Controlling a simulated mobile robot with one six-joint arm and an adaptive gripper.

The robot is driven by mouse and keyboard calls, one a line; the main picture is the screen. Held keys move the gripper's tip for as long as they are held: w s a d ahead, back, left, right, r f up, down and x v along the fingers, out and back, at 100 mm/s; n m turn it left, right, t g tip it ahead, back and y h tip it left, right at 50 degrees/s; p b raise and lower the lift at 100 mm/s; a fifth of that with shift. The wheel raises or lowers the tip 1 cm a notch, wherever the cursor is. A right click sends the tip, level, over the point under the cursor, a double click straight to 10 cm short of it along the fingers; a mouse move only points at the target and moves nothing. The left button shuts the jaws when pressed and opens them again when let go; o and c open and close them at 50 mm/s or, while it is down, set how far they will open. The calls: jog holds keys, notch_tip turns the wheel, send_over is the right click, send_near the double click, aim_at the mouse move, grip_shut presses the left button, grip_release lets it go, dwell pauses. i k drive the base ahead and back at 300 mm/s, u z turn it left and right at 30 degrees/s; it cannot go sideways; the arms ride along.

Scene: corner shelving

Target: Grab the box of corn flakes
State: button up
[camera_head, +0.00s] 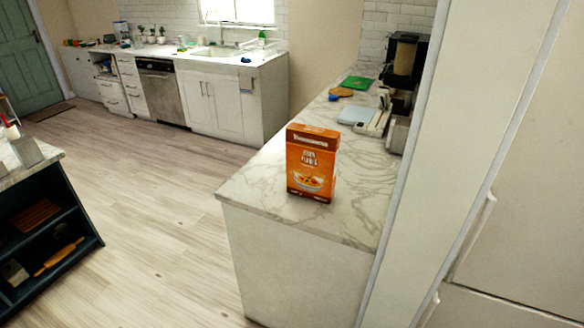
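An orange box of corn flakes (311,163) stands upright on the white marble counter (250,190), close to its near end. Its printed front, with a bowl picture, faces the camera. Nothing touches or covers the box in this view. My gripper is not in this view.
A black coffee machine (405,62) stands at right. A tall white panel (465,130) borders the counter. A dark shelf unit (45,225) is left, with open floor (150,220) between.

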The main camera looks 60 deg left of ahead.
aim_at(312, 152)
jog(key=u, duration=2.6)
jog(key=k, duration=0.5)
jog(key=z, duration=0.4)
jog(key=i, duration=0.45)
